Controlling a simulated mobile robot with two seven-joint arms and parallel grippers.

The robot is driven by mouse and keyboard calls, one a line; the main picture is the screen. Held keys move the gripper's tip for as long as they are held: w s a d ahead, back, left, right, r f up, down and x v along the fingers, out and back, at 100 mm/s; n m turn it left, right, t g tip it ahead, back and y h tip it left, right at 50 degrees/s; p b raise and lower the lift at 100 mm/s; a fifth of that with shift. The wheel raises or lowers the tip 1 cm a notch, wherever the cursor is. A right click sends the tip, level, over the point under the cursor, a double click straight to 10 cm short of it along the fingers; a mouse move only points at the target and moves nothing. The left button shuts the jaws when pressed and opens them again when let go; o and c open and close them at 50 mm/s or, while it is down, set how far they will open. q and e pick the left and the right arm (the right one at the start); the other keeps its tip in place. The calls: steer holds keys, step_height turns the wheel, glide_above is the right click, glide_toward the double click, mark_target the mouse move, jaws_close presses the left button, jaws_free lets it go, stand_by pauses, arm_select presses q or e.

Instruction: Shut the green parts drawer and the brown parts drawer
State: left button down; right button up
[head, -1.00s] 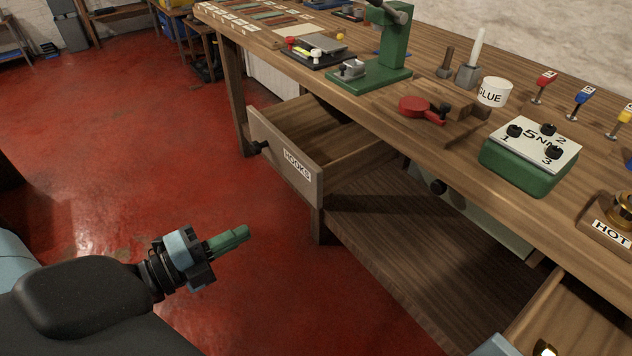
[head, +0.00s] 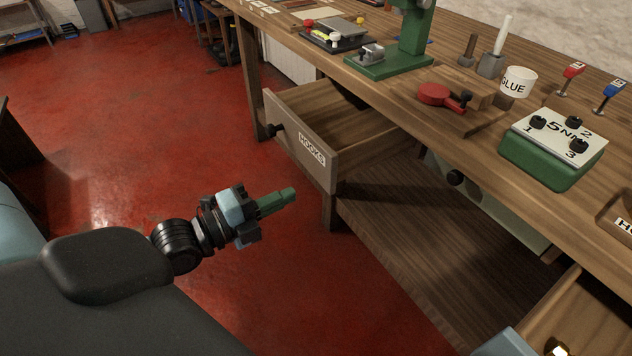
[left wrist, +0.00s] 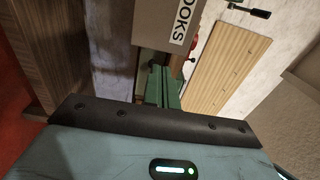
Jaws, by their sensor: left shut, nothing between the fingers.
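The brown drawer (head: 292,150), labelled HOOKS, stands open at the left end of the bench, with a dark knob on its front. Its front also shows in the left wrist view (left wrist: 158,22). A pale green drawer front (head: 490,208) with a black knob sits under the bench top to its right and looks shut. My left gripper (head: 290,195) is shut and empty, in front of and below the HOOKS drawer front, apart from it in the head view. Its green fingers (left wrist: 160,85) point towards the drawer front in the wrist view.
Another open wooden drawer (head: 585,310) is cut off at the bottom right. The bench top carries a green press (head: 405,50), a glue pot (head: 517,82) and a green block with knobs (head: 550,150). A lower shelf (head: 420,240) lies beneath. Red floor is clear at left.

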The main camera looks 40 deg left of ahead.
mark_target(330, 177)
arm_select(q)
steer(key=x, duration=0.6)
steer(key=shift+w+d, duration=0.3)
steer(key=shift+w, duration=0.35)
arm_select(e)
steer(key=shift+w, duration=0.3)
steer(key=shift+s, duration=0.3)
